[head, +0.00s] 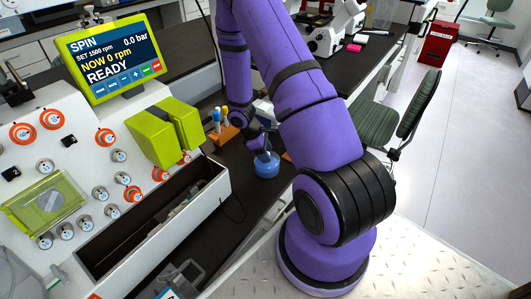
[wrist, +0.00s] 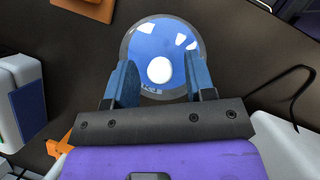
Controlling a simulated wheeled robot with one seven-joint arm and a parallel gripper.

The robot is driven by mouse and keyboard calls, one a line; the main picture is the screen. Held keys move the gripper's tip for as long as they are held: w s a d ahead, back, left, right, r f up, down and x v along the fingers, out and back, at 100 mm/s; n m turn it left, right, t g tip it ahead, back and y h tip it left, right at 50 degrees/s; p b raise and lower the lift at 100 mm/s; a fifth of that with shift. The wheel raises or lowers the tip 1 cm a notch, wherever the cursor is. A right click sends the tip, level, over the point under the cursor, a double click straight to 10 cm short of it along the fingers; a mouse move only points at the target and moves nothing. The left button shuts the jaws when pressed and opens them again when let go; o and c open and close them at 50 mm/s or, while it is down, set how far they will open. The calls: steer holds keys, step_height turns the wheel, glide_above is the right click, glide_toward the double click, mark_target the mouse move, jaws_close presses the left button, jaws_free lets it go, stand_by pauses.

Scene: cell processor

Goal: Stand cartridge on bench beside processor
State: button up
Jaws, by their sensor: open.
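The cartridge appears to be the round, clear-walled blue vessel (head: 267,167), standing upright on the dark bench (head: 245,206) to the right of the white processor (head: 210,200). In the wrist view the vessel (wrist: 161,40) is seen from above, with a white round spot at its middle. My gripper (wrist: 161,82) is open, with one blue finger at each side of the vessel's near part. Whether the fingers touch it cannot be told. In the head view my gripper (head: 262,147) is at the vessel's top, partly hidden by my arm.
An orange rack with capped tubes (head: 222,130) stands behind the vessel. A lime-green block (head: 165,133) and a screen reading READY (head: 112,60) are on the processor. A thin black cable (wrist: 293,95) lies on the bench close to the vessel.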

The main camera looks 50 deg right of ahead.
steer(key=w+a+r+m+t, duration=0.1)
steer(key=w+a+r, duration=0.15)
steer(key=r, duration=0.85)
steer(key=w+a+r+m+t, duration=0.1)
steer(key=a+r, duration=0.3)
steer(key=r, duration=0.8)
steer(key=s+a+r+m+t, duration=0.1)
steer(key=s+a+r, duration=0.15)
steer(key=r, duration=0.35)
steer(key=s+a+r+m+t, duration=0.1)
steer(key=s+a+r, duration=0.1)
steer(key=a+r, duration=0.3)
steer(key=s+a+r+m+t+y, duration=0.1)
steer(key=s+a+r+t, duration=0.1)
steer(key=s+a+r, duration=0.2)
steer(key=s+a+r+m+t+y, duration=0.2)
steer(key=s+r, duration=0.6)
steer(key=s, duration=0.4)
steer(key=shift+s+a+r+m+t, duration=0.15)
steer(key=shift+a+m+t, duration=0.15)
steer(key=shift+a+t, duration=0.5)
